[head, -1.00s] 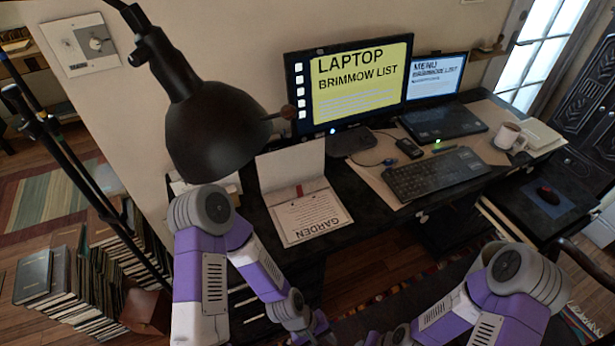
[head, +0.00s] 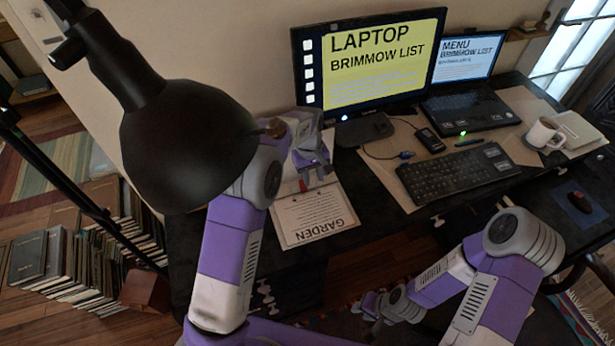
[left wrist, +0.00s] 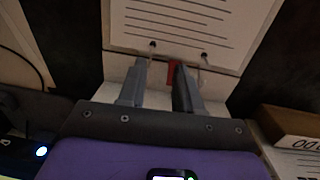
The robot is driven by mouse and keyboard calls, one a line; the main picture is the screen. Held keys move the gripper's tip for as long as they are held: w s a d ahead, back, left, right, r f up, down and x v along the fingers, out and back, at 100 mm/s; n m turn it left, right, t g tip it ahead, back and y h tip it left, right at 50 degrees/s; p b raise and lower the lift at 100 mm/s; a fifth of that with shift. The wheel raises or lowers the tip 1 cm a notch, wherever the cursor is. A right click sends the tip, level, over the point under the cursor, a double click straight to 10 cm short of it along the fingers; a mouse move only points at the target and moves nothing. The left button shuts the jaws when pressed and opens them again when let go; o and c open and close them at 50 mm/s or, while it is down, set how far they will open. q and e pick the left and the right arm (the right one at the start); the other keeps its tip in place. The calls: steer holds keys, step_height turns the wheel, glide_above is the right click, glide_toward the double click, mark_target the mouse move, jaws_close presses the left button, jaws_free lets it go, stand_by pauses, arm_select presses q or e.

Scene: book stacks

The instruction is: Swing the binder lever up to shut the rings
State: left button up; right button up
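The open binder (head: 312,212) lies on the desk, its printed page reading "GARDEN" upside down. A small red lever (head: 303,186) stands at the page's far edge and also shows in the left wrist view (left wrist: 171,73). My left gripper (head: 318,178) is over the binder's spine and hides much of its far cover. In the left wrist view its two fingers (left wrist: 160,64) are apart, with the red lever between them, close to the right finger. I cannot tell whether they touch. Punched holes show in the page; ring state is unclear. My right gripper (head: 368,308) is low, away from the desk, its fingers too small to judge.
A black desk lamp (head: 185,150) hangs close beside my left arm. A keyboard (head: 455,175), monitor (head: 375,62), laptop (head: 470,110) and mug (head: 545,134) stand to the right. Book stacks (head: 85,265) cover the floor at left.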

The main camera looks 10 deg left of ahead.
mark_target(303, 182)
arm_select(q)
steer(key=a, duration=0.2)
steer(key=w+a+r+y, duration=0.1)
steer(key=shift+w+a, duration=0.1)
steer(key=shift+a, duration=0.05)
step_height(303, 182, down, 7)
steer(key=shift+r+b, duration=0.1)
steer(key=shift+b, duration=1.15)
